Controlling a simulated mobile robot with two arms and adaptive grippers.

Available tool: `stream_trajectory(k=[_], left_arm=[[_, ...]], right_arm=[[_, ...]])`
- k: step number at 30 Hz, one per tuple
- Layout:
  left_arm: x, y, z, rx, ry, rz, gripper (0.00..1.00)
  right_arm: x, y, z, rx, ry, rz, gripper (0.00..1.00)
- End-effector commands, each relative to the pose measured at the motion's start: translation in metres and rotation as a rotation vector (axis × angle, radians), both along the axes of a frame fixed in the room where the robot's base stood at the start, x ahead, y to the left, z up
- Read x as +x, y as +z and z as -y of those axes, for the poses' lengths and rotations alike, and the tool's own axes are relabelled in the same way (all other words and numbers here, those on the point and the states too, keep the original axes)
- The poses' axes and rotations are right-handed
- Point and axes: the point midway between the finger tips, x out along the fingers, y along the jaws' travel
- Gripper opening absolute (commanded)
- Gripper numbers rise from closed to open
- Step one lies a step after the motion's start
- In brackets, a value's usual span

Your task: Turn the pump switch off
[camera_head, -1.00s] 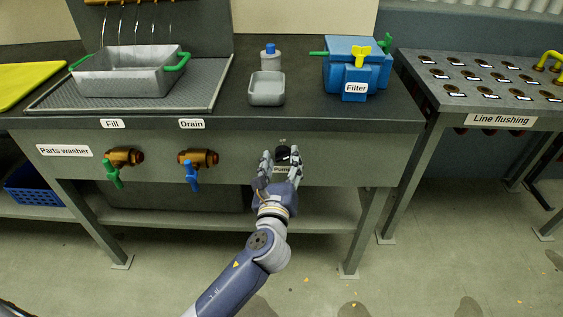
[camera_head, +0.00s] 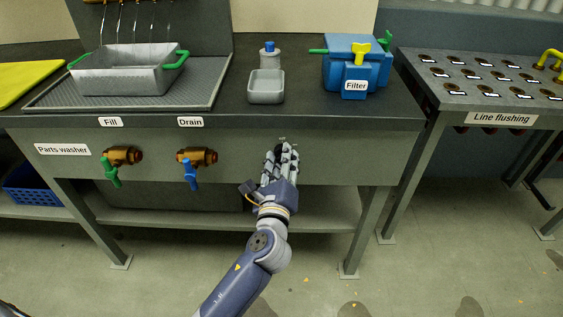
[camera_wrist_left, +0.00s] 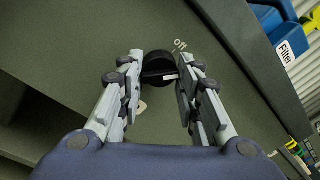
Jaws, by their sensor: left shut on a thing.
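The pump switch (camera_wrist_left: 157,64) is a black round knob on the grey front panel of the parts washer bench. In the left wrist view, it sits between the two fingers, with a white mark on it and the word "off" printed on the panel just to its upper right. My left gripper (camera_head: 280,151) is at this panel, right of the Drain valve, and shut on the knob; in the left wrist view its fingers (camera_wrist_left: 160,70) flank the knob on both sides. In the head view the hand hides most of the knob and its label. My right gripper is not in view.
The Drain valve (camera_head: 190,170) with a blue handle and the Fill valve (camera_head: 112,170) with a green handle stick out to the left. A grey tray (camera_head: 265,88) and the blue Filter box (camera_head: 352,66) stand on the bench above. The floor in front is clear.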

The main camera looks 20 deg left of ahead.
Motion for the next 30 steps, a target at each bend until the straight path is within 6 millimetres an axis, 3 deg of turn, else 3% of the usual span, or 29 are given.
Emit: stream_trajectory(k=[18,30], left_arm=[[0.0,-0.004,0.0,-0.515,0.003,0.146,0.08],[0.0,-0.003,0.0,-0.662,0.003,0.188,0.08]], right_arm=[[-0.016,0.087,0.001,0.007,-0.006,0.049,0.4],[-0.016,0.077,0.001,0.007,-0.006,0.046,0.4]])
